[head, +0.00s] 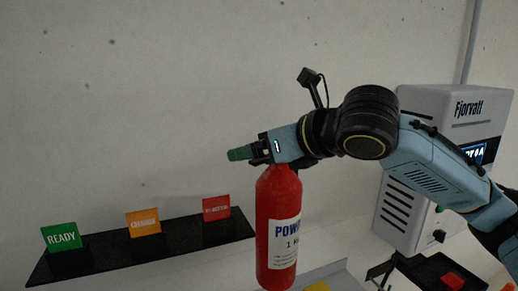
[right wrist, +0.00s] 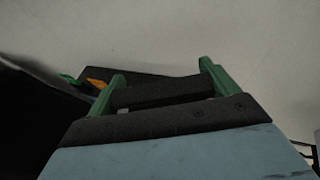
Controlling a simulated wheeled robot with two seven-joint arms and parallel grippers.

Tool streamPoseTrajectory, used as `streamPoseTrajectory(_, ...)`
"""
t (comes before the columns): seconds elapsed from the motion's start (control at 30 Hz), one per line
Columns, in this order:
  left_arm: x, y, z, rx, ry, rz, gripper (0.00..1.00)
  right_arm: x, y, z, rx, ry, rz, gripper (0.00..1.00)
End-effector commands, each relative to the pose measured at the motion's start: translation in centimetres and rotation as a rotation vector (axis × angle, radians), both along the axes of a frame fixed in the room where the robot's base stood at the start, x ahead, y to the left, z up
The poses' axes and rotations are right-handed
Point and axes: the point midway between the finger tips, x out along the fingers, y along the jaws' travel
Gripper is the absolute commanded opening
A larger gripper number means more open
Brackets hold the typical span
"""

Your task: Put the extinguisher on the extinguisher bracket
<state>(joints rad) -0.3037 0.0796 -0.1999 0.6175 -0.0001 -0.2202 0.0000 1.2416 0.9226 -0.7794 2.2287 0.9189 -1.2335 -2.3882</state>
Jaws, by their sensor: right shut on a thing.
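The extinguisher (head: 277,220) is a red cylinder with a white label, hanging upright below my right gripper (head: 243,153) in the head view. The gripper is shut on its top, and the handle is mostly hidden by the gripper. In the right wrist view, the green fingers (right wrist: 163,78) stand apart, and the red body does not show. The lower end of the extinguisher is near the bottom of the head view. I cannot make out the extinguisher bracket for certain. My left gripper is not in view.
A black shelf (head: 160,246) on the left holds a green READY sign (head: 61,237), an orange sign (head: 143,221) and a red sign (head: 216,207). A grey Fjorvatt box (head: 405,215) stands at right. A pale panel (head: 346,280) with a yellow patch lies low behind the extinguisher.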

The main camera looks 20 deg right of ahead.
Motion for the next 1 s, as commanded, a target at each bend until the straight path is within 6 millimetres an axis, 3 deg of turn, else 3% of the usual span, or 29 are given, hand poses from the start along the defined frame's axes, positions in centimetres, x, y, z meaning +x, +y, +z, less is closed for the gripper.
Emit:
streamPoseTrajectory(0.8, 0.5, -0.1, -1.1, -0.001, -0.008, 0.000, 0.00, 0.0, 0.1, -17.4, 0.002, -0.007, 0.003, 0.15)
streamPoseTrajectory(1.0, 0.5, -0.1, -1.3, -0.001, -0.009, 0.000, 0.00, 0.1, 0.0, -20.3, 0.002, -0.010, 0.001, 0.15)
